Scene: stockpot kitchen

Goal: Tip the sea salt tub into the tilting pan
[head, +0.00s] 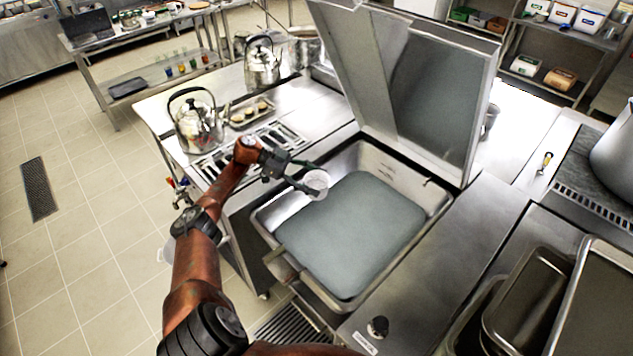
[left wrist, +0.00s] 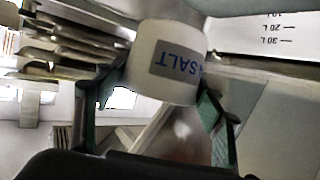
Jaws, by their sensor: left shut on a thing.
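The sea salt tub (head: 317,182) is a small white tub. Its grey label with blue "SALT" lettering appears upside down in the left wrist view (left wrist: 168,62). My left gripper (head: 305,180) is shut on the tub, with one finger on each side in the left wrist view (left wrist: 160,95). It holds the tub above the back left part of the tilting pan (head: 385,163). The pan is a wide steel basin with grey-green liquid in it, and its lid (head: 420,85) stands raised. I cannot tell how far the tub is tipped, or see its contents. My right gripper is not in view.
Two kettles (head: 198,125) (head: 262,65) and a small tray (head: 249,112) stand on the steel counter behind my left arm. Steel containers (head: 530,300) lie at the lower right, and a large pot (head: 615,155) stands at the right edge. The space over the pan's front is clear.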

